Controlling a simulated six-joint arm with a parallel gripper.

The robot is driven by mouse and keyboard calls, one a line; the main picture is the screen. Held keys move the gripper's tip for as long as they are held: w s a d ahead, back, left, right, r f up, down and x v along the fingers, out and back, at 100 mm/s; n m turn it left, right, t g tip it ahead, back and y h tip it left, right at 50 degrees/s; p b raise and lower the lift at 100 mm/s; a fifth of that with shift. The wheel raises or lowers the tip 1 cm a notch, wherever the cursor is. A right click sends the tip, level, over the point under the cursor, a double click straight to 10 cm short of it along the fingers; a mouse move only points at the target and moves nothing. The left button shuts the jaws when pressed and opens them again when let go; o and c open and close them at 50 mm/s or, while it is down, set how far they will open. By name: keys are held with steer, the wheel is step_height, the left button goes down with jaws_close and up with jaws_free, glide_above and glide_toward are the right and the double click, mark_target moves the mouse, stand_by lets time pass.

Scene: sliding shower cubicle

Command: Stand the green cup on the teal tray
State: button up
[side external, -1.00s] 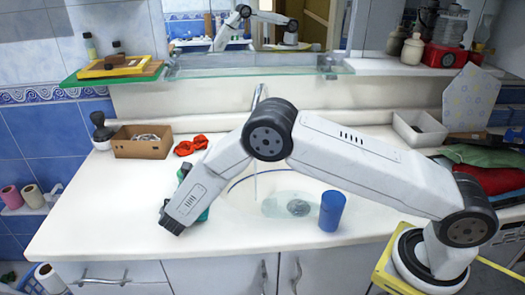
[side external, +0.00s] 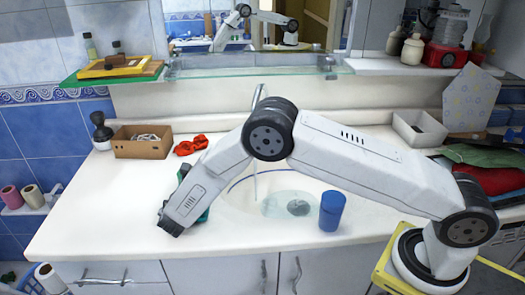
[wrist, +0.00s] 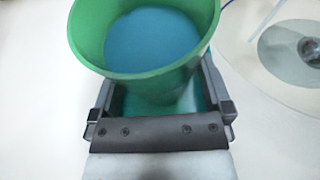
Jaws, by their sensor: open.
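The green cup (wrist: 140,72) stands out large in the wrist view, its open rim toward the camera and its inside showing blue. My gripper (wrist: 158,98) is open, with a finger on each side of the cup's lower body; I cannot tell whether they touch it. In the side view my gripper (side external: 172,222) is low over the left front of the counter and hides most of the cup. A teal-green patch (side external: 204,214) shows beside my gripper there; I cannot tell if it is cup or tray. The teal tray cannot be made out clearly.
A blue cup (side external: 332,211) stands at the right front of the sink basin (side external: 262,207). A cardboard box (side external: 141,147) and a red item (side external: 190,145) lie behind my gripper. The counter's left front (side external: 100,220) is clear.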

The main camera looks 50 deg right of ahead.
steer(key=v, duration=1.1)
steer(key=shift+s+r, duration=0.1)
steer(key=shift+s, duration=0.05)
steer(key=s+d+m+g, duration=0.1)
steer(key=d+m, duration=0.1)
steer(key=s+d+r+m+g+y, duration=0.1)
steer(key=s+d+m+g, duration=0.1)
steer(key=d, duration=0.1)
steer(key=s+d+m+g, duration=0.1)
steer(key=d, duration=0.2)
steer(key=shift+s+d+r+m+g, duration=0.15)
steer(key=shift+s+r+m+g, duration=0.05)
steer(key=shift+s+m+g, duration=0.2)
steer(key=s+d+r+m+y, duration=0.2)
steer(key=s+d+m+y, duration=0.2)
steer(key=s+m, duration=0.5)
steer(key=s+d+r+m+g+y, duration=0.1)
steer(key=s+d+r+m+y, duration=0.2)
steer(key=s+m, duration=0.6)
steer(key=shift+d+m+y, duration=1.1)
steer(key=shift+d+m, duration=0.1)
